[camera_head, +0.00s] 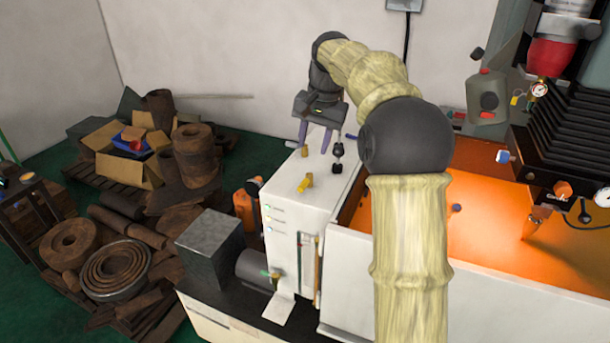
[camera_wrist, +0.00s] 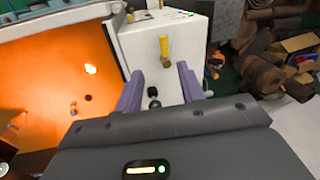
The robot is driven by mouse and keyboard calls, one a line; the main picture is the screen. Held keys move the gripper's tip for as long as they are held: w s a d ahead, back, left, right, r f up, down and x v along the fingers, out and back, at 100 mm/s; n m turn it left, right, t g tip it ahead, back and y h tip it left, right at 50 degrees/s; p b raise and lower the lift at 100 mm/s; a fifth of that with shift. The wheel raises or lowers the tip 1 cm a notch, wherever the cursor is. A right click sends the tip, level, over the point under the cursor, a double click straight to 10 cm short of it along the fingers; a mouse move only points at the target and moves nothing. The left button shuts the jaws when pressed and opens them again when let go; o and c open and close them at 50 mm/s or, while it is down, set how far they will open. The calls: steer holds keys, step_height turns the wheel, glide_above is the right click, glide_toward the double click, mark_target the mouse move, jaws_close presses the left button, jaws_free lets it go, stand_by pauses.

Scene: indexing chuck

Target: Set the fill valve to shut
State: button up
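A white cabinet (camera_head: 290,215) carries a yellow handle (camera_head: 305,183) on its top, and this handle also shows in the wrist view (camera_wrist: 164,47). A black fitting with round knobs (camera_head: 337,158) stands behind it; it appears between my fingers in the wrist view (camera_wrist: 154,97). A small valve with a green and yellow handle (camera_head: 271,274) sits low at the cabinet's front. No readable label shows which is the fill valve. My gripper (camera_head: 314,150) has two purple fingers, spread apart and empty, above the cabinet top. In the wrist view (camera_wrist: 159,72) the yellow handle lies beyond the fingertips.
An orange-lit machine tray (camera_head: 490,250) lies right of the cabinet, with a black bellows column and gauges (camera_head: 538,90) beyond. A grey box (camera_head: 210,245) stands at the cabinet's front left. Scrap and rolls (camera_head: 125,255) cover the floor at left.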

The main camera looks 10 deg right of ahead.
mark_target(304, 183)
steer(key=shift+m, duration=0.5)
steer(key=r, duration=0.1)
steer(key=w+d+r, duration=0.1)
steer(key=r, duration=0.1)
steer(key=shift+w+d+r, duration=0.15)
steer(key=shift+d+r, duration=0.05)
steer(key=shift+r, duration=0.2)
steer(key=shift+f, duration=0.1)
steer(key=a+f+p, duration=0.1)
steer(key=f, duration=0.4)
steer(key=w+a+f+p, duration=0.1)
steer(key=f, duration=0.5)
steer(key=w+f+p, duration=0.1)
steer(key=f, duration=0.5)
steer(key=shift+a, duration=0.4)
jaws_close()
